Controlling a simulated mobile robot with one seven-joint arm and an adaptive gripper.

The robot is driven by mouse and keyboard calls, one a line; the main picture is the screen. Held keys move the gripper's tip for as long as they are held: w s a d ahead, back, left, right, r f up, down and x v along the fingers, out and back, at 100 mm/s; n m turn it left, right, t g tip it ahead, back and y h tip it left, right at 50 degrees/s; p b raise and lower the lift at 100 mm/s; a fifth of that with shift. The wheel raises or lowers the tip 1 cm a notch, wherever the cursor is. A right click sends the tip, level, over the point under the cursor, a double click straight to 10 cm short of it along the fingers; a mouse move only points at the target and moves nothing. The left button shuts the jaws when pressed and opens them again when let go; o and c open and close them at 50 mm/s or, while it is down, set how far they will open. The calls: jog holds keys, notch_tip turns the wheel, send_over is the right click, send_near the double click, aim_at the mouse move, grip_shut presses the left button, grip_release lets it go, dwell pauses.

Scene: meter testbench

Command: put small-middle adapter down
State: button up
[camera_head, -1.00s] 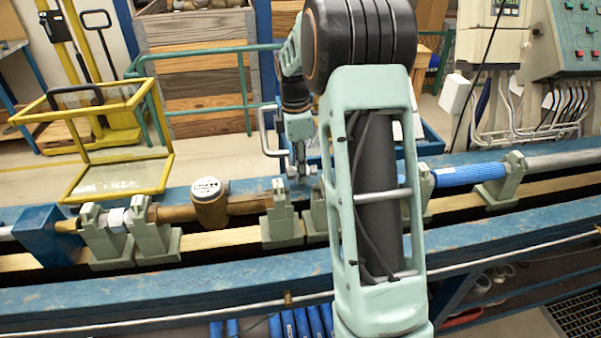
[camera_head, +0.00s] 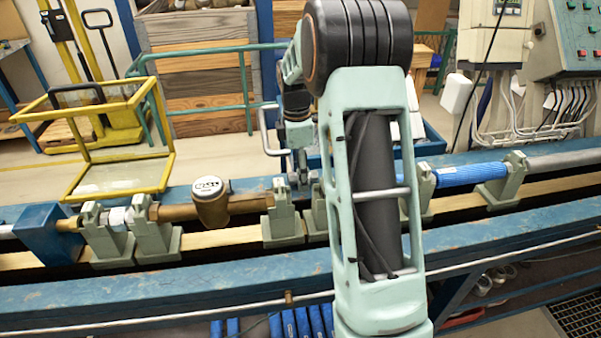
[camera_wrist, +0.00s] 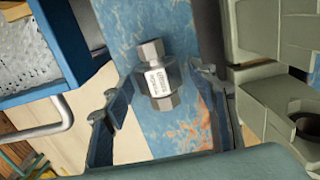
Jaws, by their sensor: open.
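The adapter (camera_wrist: 158,76) is a short silver metal fitting with hexagonal ends and a printed label. In the wrist view it appears to lie on the worn blue beam (camera_wrist: 150,22) of the bench. My gripper (camera_wrist: 156,84) is open, with one finger on each side of the adapter and visible gaps between. In the head view my gripper (camera_head: 301,176) is low over the back blue beam, partly hidden by my arm. The adapter cannot be made out clearly there.
Grey-green clamp supports (camera_head: 282,218) stand close in front of my gripper; one also shows at right in the wrist view (camera_wrist: 262,60). A brass meter (camera_head: 211,204) sits in the line at left. A blue pipe (camera_head: 470,174) is at right. A blue bin (camera_wrist: 60,45) lies behind the beam.

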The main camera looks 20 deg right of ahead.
notch_tip(320, 180, up, 12)
jog(key=shift+a+r+p, duration=0.2)
jog(key=shift+a+p, duration=0.1)
jog(key=shift+p, duration=0.1)
jog(key=shift+w, duration=0.1)
dwell(0.3)
